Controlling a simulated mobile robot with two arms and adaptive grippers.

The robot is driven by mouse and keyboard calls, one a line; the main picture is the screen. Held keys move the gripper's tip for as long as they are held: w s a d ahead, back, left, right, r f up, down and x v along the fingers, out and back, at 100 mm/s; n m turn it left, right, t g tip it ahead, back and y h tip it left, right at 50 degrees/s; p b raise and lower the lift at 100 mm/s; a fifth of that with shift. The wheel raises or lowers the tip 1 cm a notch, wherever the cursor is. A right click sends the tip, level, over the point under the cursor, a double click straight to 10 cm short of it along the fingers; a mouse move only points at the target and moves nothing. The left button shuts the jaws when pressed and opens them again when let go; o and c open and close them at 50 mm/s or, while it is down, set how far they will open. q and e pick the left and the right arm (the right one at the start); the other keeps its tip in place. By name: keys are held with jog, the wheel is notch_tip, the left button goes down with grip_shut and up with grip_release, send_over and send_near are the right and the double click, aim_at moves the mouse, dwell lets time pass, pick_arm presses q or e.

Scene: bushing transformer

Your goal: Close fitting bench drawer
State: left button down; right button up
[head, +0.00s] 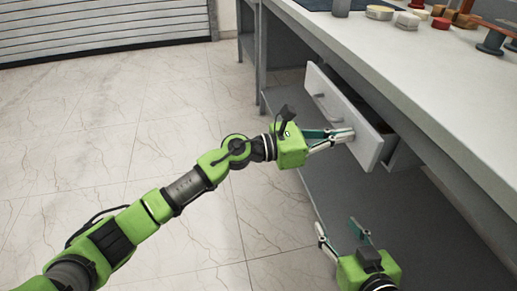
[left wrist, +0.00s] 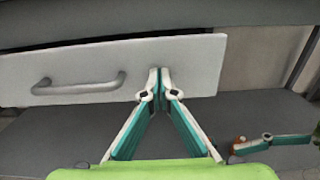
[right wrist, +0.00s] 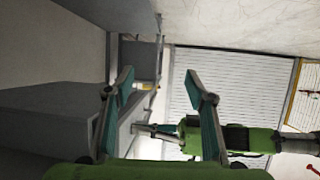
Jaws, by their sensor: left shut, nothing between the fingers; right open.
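The bench drawer (head: 343,115) is partly open, its white front standing out from under the worktop. In the left wrist view the drawer front (left wrist: 195,62) has a grey bar handle (left wrist: 78,87) on its left part, and a dark gap shows above the front. My left gripper (head: 351,133) is shut and empty, its fingertips at the drawer front near the right end, to the right of the handle. It appears to touch the front. My right gripper (head: 340,228) is open and empty, low in front of the bench and apart from the drawer.
The long grey worktop (head: 430,75) overhangs the drawer and carries several small parts at its back. A lower shelf (head: 335,180) runs under the bench. The tiled floor (head: 130,110) to the left is clear, up to a slatted shutter (head: 100,25).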

aim_at(360, 131)
pick_arm(q)
jog(key=x, duration=0.4)
jog(key=shift+w+d+f+b, duration=0.1)
jog(key=shift+d+b, duration=0.1)
jog(key=shift+b, duration=0.15)
jog(key=shift+d, duration=0.15)
pick_arm(e)
jog(key=r+t, duration=0.1)
jog(key=w+a+r, duration=0.1)
jog(key=r, duration=0.1)
jog(key=w+r+t, duration=0.1)
jog(key=r, duration=0.1)
jog(key=shift+a+t+y, duration=0.25)
jog(key=shift+t+y, duration=0.05)
jog(key=shift+y, duration=0.1)
pick_arm(q)
jog(key=shift+r, duration=0.25)
pick_arm(e)
jog(key=shift+f, duration=0.1)
pick_arm(q)
jog(key=shift+w, duration=0.1)
